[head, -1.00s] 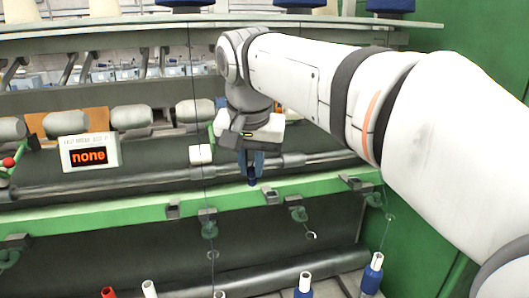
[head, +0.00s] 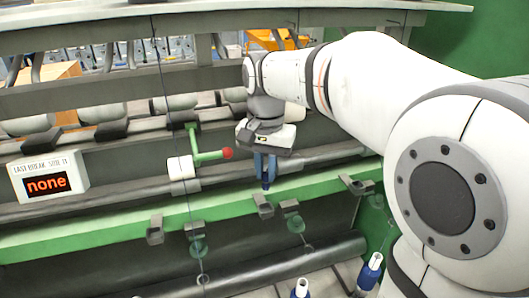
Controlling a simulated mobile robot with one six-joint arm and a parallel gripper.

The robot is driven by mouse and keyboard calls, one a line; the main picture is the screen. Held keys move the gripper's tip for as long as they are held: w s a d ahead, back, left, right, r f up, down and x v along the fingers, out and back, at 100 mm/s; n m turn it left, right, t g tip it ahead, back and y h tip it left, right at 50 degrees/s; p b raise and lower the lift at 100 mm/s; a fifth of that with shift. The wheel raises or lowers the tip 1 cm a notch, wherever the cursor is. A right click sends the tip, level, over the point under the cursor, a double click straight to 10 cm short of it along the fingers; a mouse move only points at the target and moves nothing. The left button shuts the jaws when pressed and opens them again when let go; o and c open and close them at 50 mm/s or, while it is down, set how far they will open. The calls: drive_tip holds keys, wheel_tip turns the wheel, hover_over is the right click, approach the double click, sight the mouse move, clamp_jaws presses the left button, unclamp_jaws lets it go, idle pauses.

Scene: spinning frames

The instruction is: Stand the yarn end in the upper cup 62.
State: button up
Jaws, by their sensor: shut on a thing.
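My gripper (head: 266,184) hangs fingers-down from the wrist, just above and in front of the green rail. Its blue fingers are shut on a small dark blue thing, which I take for the yarn end; it is hard to separate from the fingertips. Small grey brackets, or cups, sit along the rail: one (head: 263,206) right below the fingertips, one (head: 155,230) to the left and one (head: 350,183) to the right. No number can be read on them, so I cannot tell which is upper cup 62. A gap between fingertips and the bracket below is hard to judge.
A green lever with a red knob (head: 227,153) stands close left of my gripper, by a white block (head: 180,167). A display (head: 47,180) reads "none". Green rings (head: 296,224) hang under the rail (head: 210,206). Blue-wrapped bobbins (head: 370,271) stand at the bottom right.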

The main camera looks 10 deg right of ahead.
sight(266, 189)
drive_tip(key=shift+s+f, duration=0.1)
drive_tip(key=shift+f, duration=0.15)
drive_tip(key=shift+f+b, duration=0.5)
drive_tip(key=shift+b, duration=0.15)
drive_tip(key=shift+f+b, duration=2.05)
drive_tip(key=shift+f, duration=0.7)
drive_tip(key=o, duration=0.8)
drive_tip(key=shift+c, duration=0.2)
drive_tip(key=shift+r+b, duration=0.4)
drive_tip(key=shift+r, duration=3.55)
drive_tip(key=s+d+f+n+t, duration=0.1)
drive_tip(key=s+d+f+n, duration=0.1)
drive_tip(key=s+d+f, duration=0.2)
drive_tip(key=s+d+f+n+t, duration=0.2)
drive_tip(key=s+d+f, duration=0.3)
drive_tip(key=s+f, duration=0.5)
drive_tip(key=shift+s+f+n+b, duration=0.3)
drive_tip(key=shift+s+n+b, duration=0.1)
drive_tip(key=shift+s, duration=0.25)
